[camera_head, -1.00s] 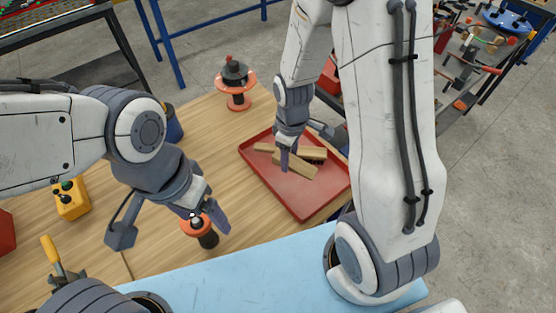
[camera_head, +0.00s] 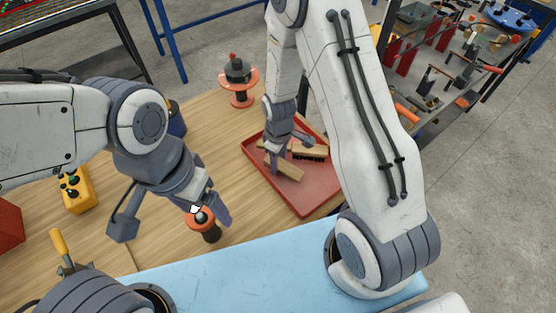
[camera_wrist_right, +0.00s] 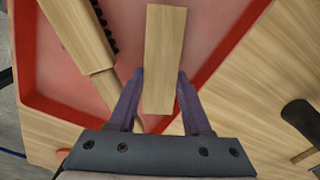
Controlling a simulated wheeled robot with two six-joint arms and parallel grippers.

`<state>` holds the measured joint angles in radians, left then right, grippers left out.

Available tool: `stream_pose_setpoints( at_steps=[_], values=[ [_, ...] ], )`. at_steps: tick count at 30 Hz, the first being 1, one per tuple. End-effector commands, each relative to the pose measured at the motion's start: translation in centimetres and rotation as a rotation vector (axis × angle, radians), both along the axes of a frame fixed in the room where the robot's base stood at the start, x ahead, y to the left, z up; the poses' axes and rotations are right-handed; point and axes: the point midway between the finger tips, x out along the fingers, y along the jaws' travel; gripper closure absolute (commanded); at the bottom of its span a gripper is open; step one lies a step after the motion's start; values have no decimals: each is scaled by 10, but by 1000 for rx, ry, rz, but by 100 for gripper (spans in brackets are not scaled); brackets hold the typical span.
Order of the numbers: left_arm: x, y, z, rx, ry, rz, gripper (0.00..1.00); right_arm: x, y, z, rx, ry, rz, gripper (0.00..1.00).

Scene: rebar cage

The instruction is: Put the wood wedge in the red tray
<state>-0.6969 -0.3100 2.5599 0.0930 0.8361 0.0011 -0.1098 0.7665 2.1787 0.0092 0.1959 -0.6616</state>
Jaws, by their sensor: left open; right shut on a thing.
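The wood wedge (camera_head: 287,172) is a pale wooden block over the red tray (camera_head: 318,197). My right gripper (camera_head: 274,165) is shut on it; in the right wrist view the wedge (camera_wrist_right: 164,55) lies between the two purple fingers (camera_wrist_right: 157,85). The wedge is inside the tray's outline; I cannot tell whether it touches the tray floor. The right forearm and gripper hide part of the tray. My left gripper (camera_head: 208,205) is open and empty, over the bench near an orange-topped black object.
A wooden brush with black bristles (camera_head: 308,153) lies in the tray beside the wedge. The orange-topped object (camera_head: 205,228) stands below my left gripper. A black-and-orange piece (camera_head: 238,80) stands behind the tray. A yellow control box (camera_head: 77,190) is at left. The middle bench is clear.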

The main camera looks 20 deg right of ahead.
Motion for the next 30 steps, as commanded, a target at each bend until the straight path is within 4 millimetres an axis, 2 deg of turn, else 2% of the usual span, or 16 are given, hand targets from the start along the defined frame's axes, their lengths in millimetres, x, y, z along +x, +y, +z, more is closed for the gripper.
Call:
stream_pose_setpoints(
  at_steps=[13,14,15,16,25,30],
  values=[
    [0,0,-8,0,0,-1,16,0,0,-11,0,0,0,100],
    [0,0,-8,0,0,-1,16,0,0,-11,0,0,0,44],
    [0,0,-8,0,0,-1,16,0,0,-11,0,0,0,28],
    [0,0,-8,0,0,-1,16,0,0,-11,0,0,0,21],
    [0,0,-7,0,0,0,16,0,0,-10,0,0,0,21],
    [0,0,5,0,0,0,16,0,0,6,0,0,0,21]
  ],
)
